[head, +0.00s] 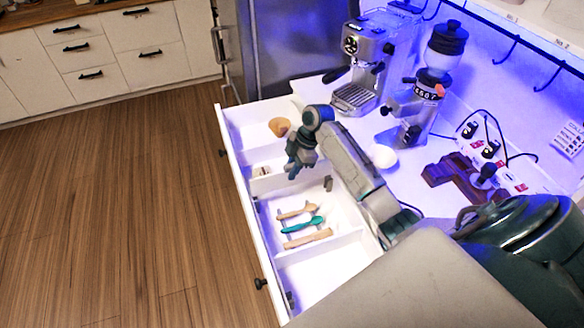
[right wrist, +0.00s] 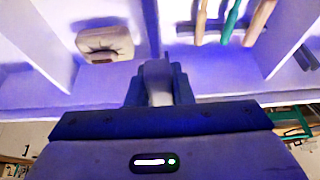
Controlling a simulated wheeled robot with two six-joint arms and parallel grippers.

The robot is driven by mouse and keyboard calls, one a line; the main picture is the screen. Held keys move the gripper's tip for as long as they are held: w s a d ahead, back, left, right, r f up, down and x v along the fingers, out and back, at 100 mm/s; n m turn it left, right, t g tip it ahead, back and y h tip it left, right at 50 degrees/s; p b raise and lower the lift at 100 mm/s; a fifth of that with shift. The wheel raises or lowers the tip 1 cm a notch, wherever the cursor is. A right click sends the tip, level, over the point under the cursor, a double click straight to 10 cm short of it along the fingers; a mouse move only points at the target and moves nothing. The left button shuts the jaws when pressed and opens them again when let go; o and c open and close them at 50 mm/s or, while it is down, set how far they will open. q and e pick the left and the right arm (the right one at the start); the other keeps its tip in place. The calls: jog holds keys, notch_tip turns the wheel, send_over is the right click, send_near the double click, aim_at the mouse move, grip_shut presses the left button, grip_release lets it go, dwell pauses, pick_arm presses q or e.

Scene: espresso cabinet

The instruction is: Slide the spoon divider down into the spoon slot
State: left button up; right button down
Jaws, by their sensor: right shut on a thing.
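The white open drawer (head: 236,165) is split by upright white walls. My right gripper (head: 292,172) is over the drawer, between the compartment with a small tan block and the one with the spoons. In the right wrist view its fingers (right wrist: 157,88) are closed on a thin whitish piece, which looks like the spoon divider (right wrist: 156,72). The divider's lower edge and the slot are hidden, so I cannot tell whether they meet. A wooden spoon (head: 296,212), a teal spoon (head: 303,225) and a flat wooden piece (head: 308,239) lie beside it. My left gripper is not in view.
A brown round item (head: 279,126) lies in the far compartment. The espresso machine (head: 366,62) and grinder (head: 433,80) stand on the counter behind. The near compartment (head: 315,275) is mostly clear.

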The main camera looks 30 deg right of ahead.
aim_at(292, 185)
jog(key=shift+p, duration=0.45)
dwell(1.0)
jog(key=shift+f+b, duration=2.5)
jog(key=shift+f, duration=1.6)
jog(key=c, duration=1.2)
grip_release()
jog(key=b+v, duration=0.3)
jog(key=v, duration=0.7)
jog(key=shift+d, duration=0.1)
jog(key=shift+r, duration=0.4)
